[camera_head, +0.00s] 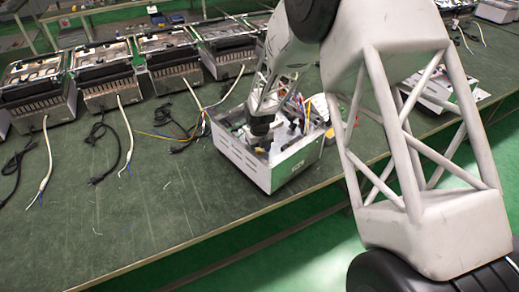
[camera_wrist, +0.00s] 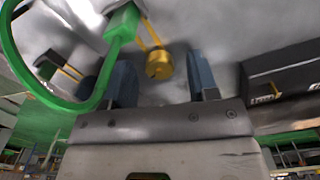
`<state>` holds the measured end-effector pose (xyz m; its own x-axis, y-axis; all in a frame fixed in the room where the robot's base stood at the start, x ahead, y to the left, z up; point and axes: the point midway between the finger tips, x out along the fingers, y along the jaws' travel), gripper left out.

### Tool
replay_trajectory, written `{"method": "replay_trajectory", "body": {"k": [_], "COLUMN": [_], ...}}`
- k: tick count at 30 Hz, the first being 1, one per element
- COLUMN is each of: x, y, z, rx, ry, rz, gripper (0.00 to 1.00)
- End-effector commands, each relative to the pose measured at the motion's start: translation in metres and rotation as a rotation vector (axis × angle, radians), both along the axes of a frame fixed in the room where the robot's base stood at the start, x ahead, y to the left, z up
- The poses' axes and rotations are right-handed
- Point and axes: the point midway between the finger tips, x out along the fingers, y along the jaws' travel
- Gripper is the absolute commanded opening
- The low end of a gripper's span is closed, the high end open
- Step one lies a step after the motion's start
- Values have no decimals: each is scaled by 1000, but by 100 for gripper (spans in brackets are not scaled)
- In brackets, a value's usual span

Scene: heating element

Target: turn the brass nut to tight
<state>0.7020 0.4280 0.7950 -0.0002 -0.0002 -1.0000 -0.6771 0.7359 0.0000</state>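The brass nut (camera_wrist: 160,66) is a small golden round piece on a pale metal surface in the upper middle of the wrist view. A thin yellow strip or wire runs up from it. My gripper (camera_wrist: 158,74) is open, with a blue finger on each side of the nut and a visible gap to both. I cannot tell how deep the fingertips reach. In the head view my gripper (camera_head: 261,128) is down in the open white unit (camera_head: 243,163), and the nut is hidden or too small to see.
In the wrist view a green wire (camera_wrist: 88,104) with a green block (camera_wrist: 122,22) loops close to the left finger. A dark block (camera_wrist: 285,85) stands on the right. Several similar units (camera_head: 100,75) line the back of the green bench (camera_head: 150,215), whose front left is clear.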

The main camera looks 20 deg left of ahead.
Motion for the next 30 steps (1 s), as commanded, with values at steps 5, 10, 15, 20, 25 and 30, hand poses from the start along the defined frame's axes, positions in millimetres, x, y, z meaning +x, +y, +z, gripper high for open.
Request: {"method": "replay_trajectory", "body": {"k": [5, 10, 15, 20, 25, 30], "x": [0, 0, 0, 0, 0, 0], "y": [0, 0, 0, 0, 0, 0], "z": [0, 2, 13, 31, 54, 70], "rx": [0, 1, 1, 1, 1, 1], "ry": [0, -1, -1, -1, -1, -1], "rz": [0, 1, 1, 0, 0, 0], "gripper": [54, 54, 54, 54, 54, 54]}}
